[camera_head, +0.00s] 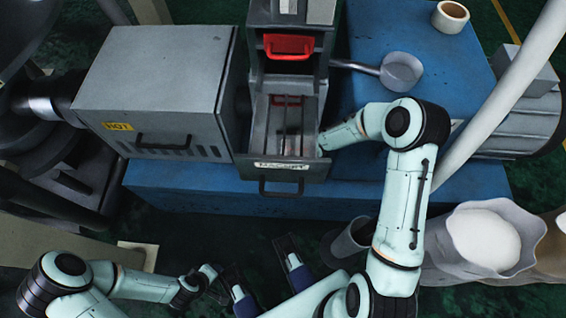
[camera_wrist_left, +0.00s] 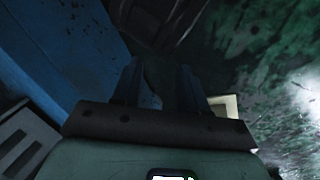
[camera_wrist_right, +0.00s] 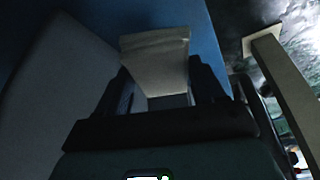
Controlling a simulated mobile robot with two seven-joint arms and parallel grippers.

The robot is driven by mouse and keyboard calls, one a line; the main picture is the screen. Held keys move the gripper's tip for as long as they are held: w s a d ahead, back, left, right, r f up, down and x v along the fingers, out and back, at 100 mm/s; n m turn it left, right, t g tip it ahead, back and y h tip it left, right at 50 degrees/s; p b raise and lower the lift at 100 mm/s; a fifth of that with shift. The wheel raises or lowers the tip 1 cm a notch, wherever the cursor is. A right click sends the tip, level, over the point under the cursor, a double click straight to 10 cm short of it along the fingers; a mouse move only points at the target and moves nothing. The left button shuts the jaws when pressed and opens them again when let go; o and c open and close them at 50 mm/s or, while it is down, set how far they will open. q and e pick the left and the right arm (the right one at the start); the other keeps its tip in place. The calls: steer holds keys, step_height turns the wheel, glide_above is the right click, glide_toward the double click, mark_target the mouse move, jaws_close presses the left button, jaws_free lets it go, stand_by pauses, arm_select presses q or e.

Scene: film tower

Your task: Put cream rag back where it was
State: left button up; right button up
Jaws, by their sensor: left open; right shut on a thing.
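The cream rag (camera_wrist_right: 155,50) shows in the right wrist view as a pale folded piece between the fingers of my right gripper (camera_wrist_right: 160,76), which is shut on it. In the head view the right arm bends in to the right side of the open grey drawer (camera_head: 262,172). The right gripper and the rag are hidden there. My left gripper (camera_head: 260,264) is open and empty in front of the blue platform, low in the head view. Its parted fingers also show in the left wrist view (camera_wrist_left: 160,76).
A grey box (camera_head: 155,75) with a "HOT" label stands left of the drawer. A sack of white material (camera_head: 485,240) and a grey cylinder (camera_head: 345,243) stand at the front right.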

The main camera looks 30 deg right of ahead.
step_height(320, 180, down, 6)
steer(key=shift+s+r+b, duration=0.1)
steer(key=shift+b, duration=1.1)
steer(key=shift+f, duration=0.55)
step_height(320, 180, down, 3)
steer(key=shift+b, duration=0.85)
arm_select(q)
step_height(320, 180, down, 5)
steer(key=w+a, duration=0.1)
steer(key=a, duration=0.1)
steer(key=shift+w+a+f+n+y, duration=0.2)
steer(key=shift+w+a+n+y, duration=0.05)
steer(key=shift+a+n+y, duration=0.05)
arm_select(e)
steer(key=shift+f, duration=0.1)
steer(key=o, duration=1)
arm_select(q)
steer(key=shift+s+f, duration=0.15)
steer(key=shift+s, duration=0.05)
